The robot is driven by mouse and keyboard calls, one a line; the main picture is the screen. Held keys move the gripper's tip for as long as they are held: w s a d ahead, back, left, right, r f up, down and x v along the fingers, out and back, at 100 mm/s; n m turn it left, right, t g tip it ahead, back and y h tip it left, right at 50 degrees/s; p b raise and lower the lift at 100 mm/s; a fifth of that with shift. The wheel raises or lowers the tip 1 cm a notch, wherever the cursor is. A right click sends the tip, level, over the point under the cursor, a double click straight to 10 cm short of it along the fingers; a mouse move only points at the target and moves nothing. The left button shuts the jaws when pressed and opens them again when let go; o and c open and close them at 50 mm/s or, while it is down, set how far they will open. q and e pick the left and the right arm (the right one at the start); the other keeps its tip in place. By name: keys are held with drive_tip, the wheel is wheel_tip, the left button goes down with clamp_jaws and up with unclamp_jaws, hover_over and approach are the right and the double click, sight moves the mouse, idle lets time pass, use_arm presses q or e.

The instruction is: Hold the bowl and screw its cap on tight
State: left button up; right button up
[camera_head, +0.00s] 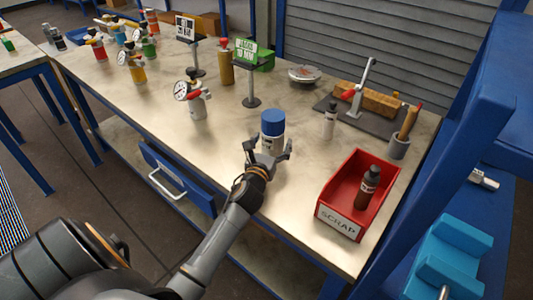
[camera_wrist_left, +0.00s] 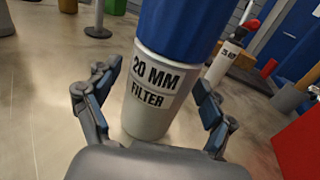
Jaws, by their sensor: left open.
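The bowl (camera_head: 272,145) is a pale grey cylinder standing upright near the table's front edge; in the left wrist view the bowl (camera_wrist_left: 150,105) reads "20 MM FILTER". Its blue cap (camera_head: 273,122) sits on top of it, and the cap (camera_wrist_left: 185,25) is cut off by the top of the left wrist view. How tightly it sits cannot be told. My left gripper (camera_head: 267,151) is open, with one finger on each side of the bowl's lower part. Gaps show between the fingers and the bowl in the left wrist view. My right gripper is not in view.
A red scrap bin (camera_head: 340,217) holding a dark bottle (camera_head: 368,187) stands to the right. A small white bottle (camera_head: 330,121) stands behind right, and a vessel with a gauge (camera_head: 196,104) behind left. A sign stand (camera_head: 251,100) is behind. Table left of the bowl is clear.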

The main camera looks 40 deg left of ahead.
use_arm(q)
drive_tip(key=v, duration=1.1)
drive_tip(key=shift+s, duration=0.25)
drive_tip(key=shift+d, duration=0.1)
